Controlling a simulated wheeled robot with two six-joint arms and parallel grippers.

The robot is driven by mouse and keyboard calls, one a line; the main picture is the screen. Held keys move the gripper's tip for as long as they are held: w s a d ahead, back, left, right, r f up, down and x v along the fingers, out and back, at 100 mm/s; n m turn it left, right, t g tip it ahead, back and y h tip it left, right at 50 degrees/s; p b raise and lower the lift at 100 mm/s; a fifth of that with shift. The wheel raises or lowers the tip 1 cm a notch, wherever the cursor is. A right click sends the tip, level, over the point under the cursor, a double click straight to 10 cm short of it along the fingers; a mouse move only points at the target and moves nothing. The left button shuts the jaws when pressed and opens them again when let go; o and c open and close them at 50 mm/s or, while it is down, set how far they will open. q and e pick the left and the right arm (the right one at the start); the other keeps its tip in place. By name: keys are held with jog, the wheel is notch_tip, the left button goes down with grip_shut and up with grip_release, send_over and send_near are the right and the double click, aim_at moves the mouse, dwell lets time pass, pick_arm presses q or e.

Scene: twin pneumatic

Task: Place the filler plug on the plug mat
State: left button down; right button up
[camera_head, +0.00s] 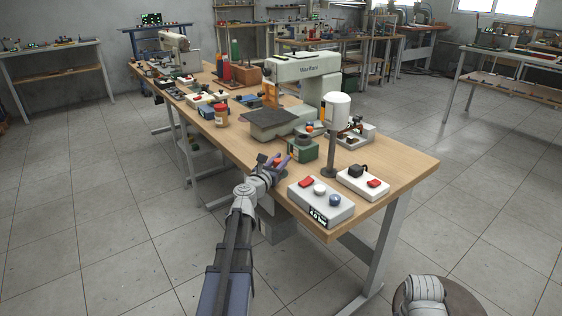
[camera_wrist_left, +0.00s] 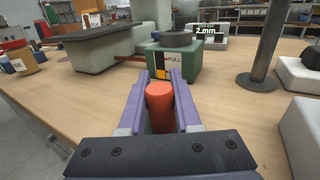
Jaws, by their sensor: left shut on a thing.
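My left gripper (camera_head: 277,163) is over the near edge of the wooden bench, in front of a green box. In the left wrist view its purple fingers (camera_wrist_left: 155,100) are shut on an orange-red cylindrical plug (camera_wrist_left: 160,104), which looks like the filler plug. The green box (camera_wrist_left: 176,62) stands just beyond the fingertips, with a black round top and a sight label reading FULL; it also shows in the head view (camera_head: 302,149). I cannot make out a plug mat for certain. My right gripper is not in view.
The pale press (camera_head: 305,70) stands further back. A brown jar (camera_head: 221,116) is to the left. Bare wood lies between.

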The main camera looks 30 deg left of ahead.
pick_arm(q)
jog(key=shift+s+d+f+b, duration=0.25)
jog(key=shift+s+f+b, duration=0.05)
jog(key=shift+b, duration=0.05)
jog(key=c, duration=1)
grip_release()
jog(key=o, duration=0.4)
jog(key=shift+s+d+f, duration=0.1)
jog(key=shift+s+d, duration=0.1)
jog(key=shift+r+p, duration=0.4)
jog(key=s, duration=1.1)
jog(key=shift+p, duration=0.3)
jog(key=shift+r, duration=0.1)
